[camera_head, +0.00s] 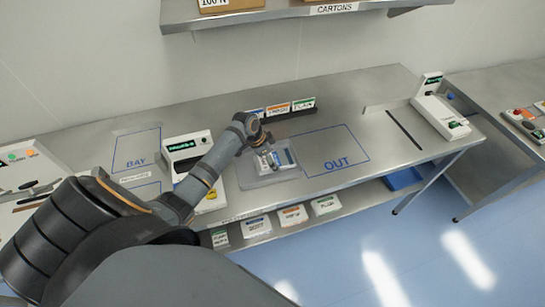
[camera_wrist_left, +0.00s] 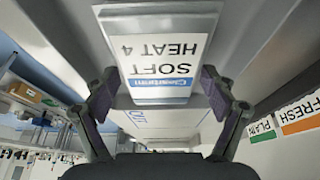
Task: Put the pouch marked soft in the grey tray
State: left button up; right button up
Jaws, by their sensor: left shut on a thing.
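The pouch marked soft (camera_wrist_left: 162,55) is white with a blue band and reads "SOFT HEAT 4" in the left wrist view. It also shows in the head view (camera_head: 286,158). My left gripper (camera_head: 272,158) is shut on it, with one finger at each side in the left wrist view (camera_wrist_left: 157,88). The grey tray (camera_head: 262,182) stands on the bench left of the OUT outline. The pouch is at the tray, within or just above its walls; I cannot tell whether it touches the tray floor. My right gripper is not in view.
A rack with blue, orange and green labels (camera_head: 278,107) stands behind the tray. A white device with a display (camera_head: 188,150) is on its left. The blue OUT outline (camera_head: 335,150) is empty. Several labelled packs (camera_head: 292,215) lie on the shelf below.

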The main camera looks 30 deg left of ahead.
pick_arm(q)
jog(key=shift+f, duration=0.2)
jog(key=o, duration=1.1)
jog(key=shift+r, duration=0.1)
jog(key=shift+r, duration=0.15)
jog(key=shift+s+a+r, duration=0.1)
jog(key=shift+a+r, duration=0.1)
jog(key=shift+r, duration=0.15)
jog(key=b+v, duration=0.2)
jog(key=v, duration=0.9)
jog(key=shift+b, duration=0.35)
jog(key=shift+r, duration=0.1)
